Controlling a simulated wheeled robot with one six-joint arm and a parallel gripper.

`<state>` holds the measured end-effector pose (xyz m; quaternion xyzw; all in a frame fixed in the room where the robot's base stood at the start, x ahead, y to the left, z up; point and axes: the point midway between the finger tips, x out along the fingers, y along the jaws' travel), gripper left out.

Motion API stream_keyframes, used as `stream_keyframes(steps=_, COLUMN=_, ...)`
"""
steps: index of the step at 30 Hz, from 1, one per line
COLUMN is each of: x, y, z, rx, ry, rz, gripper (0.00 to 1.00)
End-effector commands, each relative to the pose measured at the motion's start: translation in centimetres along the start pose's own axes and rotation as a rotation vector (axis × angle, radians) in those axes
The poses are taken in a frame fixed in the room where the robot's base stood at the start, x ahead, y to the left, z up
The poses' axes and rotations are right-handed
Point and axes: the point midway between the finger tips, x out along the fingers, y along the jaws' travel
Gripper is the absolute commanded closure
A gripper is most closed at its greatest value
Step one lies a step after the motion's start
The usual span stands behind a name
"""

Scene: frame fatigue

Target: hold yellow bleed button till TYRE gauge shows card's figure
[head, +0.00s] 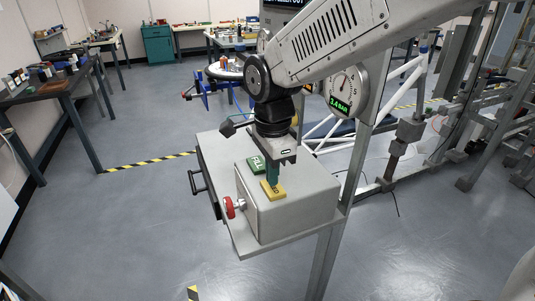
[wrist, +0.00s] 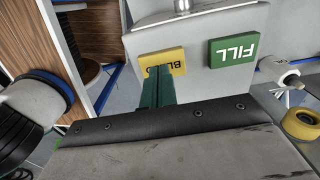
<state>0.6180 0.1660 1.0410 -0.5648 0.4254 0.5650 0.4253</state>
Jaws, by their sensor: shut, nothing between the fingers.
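The yellow bleed button (head: 273,190) sits on top of a grey box. In the wrist view the yellow button (wrist: 174,60) reads partly "BLEED", with its middle letters hidden by my fingers. My gripper (head: 272,182) is shut and empty, its green fingers pointing down at the button. In the wrist view the fingertips (wrist: 157,72) overlap the button's near edge; I cannot tell whether they press it. A round gauge (head: 345,84) stands behind at the right, its green display reading about 3.4 BAR. Its name is hidden or too small to read. No card is legible.
The green FILL button (head: 256,164) sits close to the yellow one; it also shows in the wrist view (wrist: 232,51). Open floor lies left and in front.

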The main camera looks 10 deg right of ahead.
Motion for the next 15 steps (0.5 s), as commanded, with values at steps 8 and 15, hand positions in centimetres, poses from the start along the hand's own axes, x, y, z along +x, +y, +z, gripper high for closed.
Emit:
stream_keyframes(steps=8, x=1.29, y=0.03, z=-0.02, rx=0.0, ry=0.0, rz=0.001, gripper=1.0)
stream_keyframes(steps=15, x=1.28, y=0.01, z=-0.01, rx=0.0, ry=0.0, rz=0.0, gripper=1.0)
